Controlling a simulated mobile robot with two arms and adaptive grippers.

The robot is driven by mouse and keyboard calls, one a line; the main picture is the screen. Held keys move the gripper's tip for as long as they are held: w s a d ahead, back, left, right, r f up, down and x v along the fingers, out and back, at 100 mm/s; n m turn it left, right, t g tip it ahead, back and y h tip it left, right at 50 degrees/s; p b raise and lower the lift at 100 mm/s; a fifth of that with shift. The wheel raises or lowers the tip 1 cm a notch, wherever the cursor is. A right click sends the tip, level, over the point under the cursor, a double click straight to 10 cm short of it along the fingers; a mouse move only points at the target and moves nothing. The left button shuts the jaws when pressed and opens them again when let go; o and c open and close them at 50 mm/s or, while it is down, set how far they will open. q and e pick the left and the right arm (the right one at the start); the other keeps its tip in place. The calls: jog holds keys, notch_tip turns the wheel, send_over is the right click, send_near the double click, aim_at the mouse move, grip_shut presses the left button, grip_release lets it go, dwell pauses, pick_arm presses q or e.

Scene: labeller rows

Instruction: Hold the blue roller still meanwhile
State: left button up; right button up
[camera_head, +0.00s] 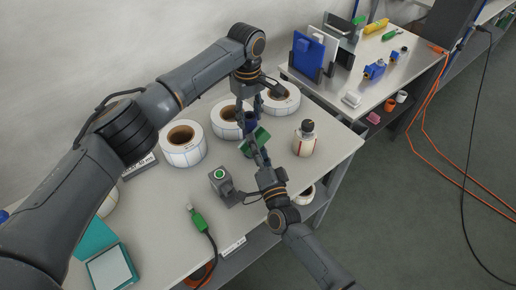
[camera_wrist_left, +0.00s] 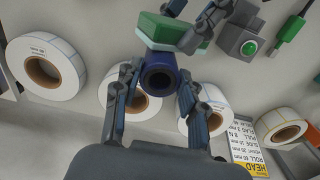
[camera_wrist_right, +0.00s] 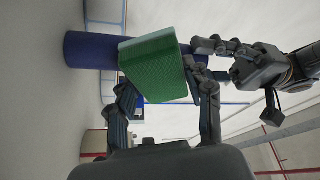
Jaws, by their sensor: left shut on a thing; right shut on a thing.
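The blue roller (camera_head: 251,120) is between the fingers of my left gripper (camera_head: 249,106), above the bench. In the left wrist view its hollow end (camera_wrist_left: 158,78) faces the camera, between both fingers. In the right wrist view its dark blue side (camera_wrist_right: 90,51) sticks out to the left. My right gripper (camera_head: 260,157) is shut on a green pad (camera_head: 260,137) with a pale layer on one side. The pad also shows in the right wrist view (camera_wrist_right: 158,68). It lies right against or very close to the roller; contact is hard to tell.
Several white label rolls (camera_head: 183,156) stand along the back of the bench (camera_head: 180,240). A bottle (camera_head: 304,143) with a dark cap is to the right. A grey box with a green button (camera_head: 221,182) and a green-handled tool (camera_head: 199,221) are at the front left.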

pick_arm(q)
jog(key=shift+s, duration=0.1)
pick_arm(e)
jog(key=shift+f, duration=0.9)
pick_arm(q)
jog(key=shift+a, duration=0.1)
pick_arm(e)
jog(key=shift+s+d, duration=1.1)
jog(key=shift+s, duration=0.3)
jog(key=shift+s+d, duration=1.05)
jog(key=shift+s, duration=0.35)
pick_arm(q)
jog(key=o, duration=1.2)
